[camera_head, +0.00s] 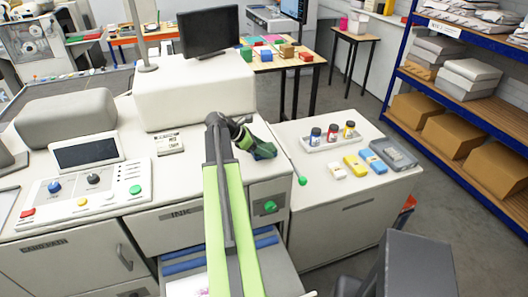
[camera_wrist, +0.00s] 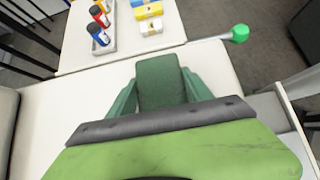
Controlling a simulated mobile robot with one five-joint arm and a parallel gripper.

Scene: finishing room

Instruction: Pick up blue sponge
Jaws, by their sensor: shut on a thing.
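The blue sponge (camera_head: 372,162) lies on the light side counter (camera_head: 330,215) at the right, beside a yellow sponge (camera_head: 355,166). In the wrist view only a bit of blue (camera_wrist: 137,3) shows at the top edge, beyond the yellow sponge (camera_wrist: 148,11). My gripper (camera_head: 262,150) is over the main machine top, left of the side counter and well apart from the blue sponge. In the wrist view its green fingers are shut on a dark green block (camera_wrist: 160,80). What that block is I cannot tell.
A white tray with several small bottles (camera_head: 332,134), a white block (camera_head: 337,171) and a grey tray (camera_head: 397,154) share the side counter. A green knob (camera_head: 302,181) sticks out at its left edge. The counter's front part is clear.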

